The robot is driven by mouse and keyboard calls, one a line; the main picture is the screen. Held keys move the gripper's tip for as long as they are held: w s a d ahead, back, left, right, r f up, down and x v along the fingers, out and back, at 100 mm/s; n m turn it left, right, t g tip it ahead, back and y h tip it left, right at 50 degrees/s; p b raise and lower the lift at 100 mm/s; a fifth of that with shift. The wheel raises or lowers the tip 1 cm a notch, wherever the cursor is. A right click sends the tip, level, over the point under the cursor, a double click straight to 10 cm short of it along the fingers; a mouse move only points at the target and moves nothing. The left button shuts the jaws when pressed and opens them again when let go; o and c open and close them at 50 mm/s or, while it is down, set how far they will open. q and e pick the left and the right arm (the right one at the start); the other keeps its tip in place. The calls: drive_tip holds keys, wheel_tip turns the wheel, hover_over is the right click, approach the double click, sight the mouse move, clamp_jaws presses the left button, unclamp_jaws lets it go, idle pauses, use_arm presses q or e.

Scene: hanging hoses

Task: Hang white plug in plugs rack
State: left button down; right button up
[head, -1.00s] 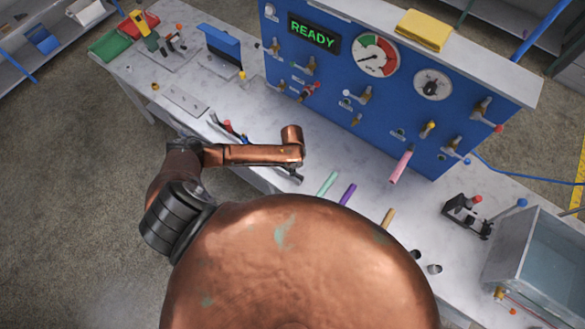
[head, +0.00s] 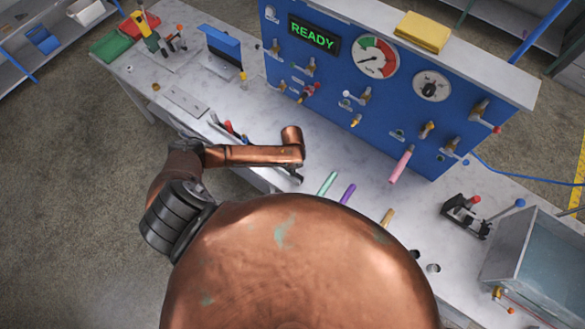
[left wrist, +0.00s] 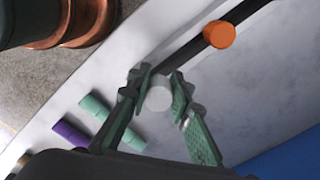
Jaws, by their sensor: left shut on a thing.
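In the left wrist view my left gripper (left wrist: 158,100) has its green fingers closed around the white plug (left wrist: 158,98). The plug shows as a pale round end between the fingertips. A dark rack strip (left wrist: 192,54) runs up and right from just beyond the fingertips, with an orange plug (left wrist: 218,35) on it. I cannot tell whether the white plug touches the strip. In the head view my left arm hides the white plug and most of the gripper. My right gripper is in neither view.
A pink one (head: 401,164) is by the blue panel (head: 330,85). A black clamp (head: 466,215) and a water tank (head: 535,250) are at right.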

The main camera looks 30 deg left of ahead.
use_arm(q)
drive_tip(key=shift+f+b, duration=0.45)
drive_tip(key=shift+f, duration=0.55)
drive_tip(key=c, duration=1.7)
unclamp_jaws()
drive_tip(key=shift+o, duration=0.2)
drive_tip(key=shift+r, duration=0.1)
wheel_tip(320, 180, up, 12)
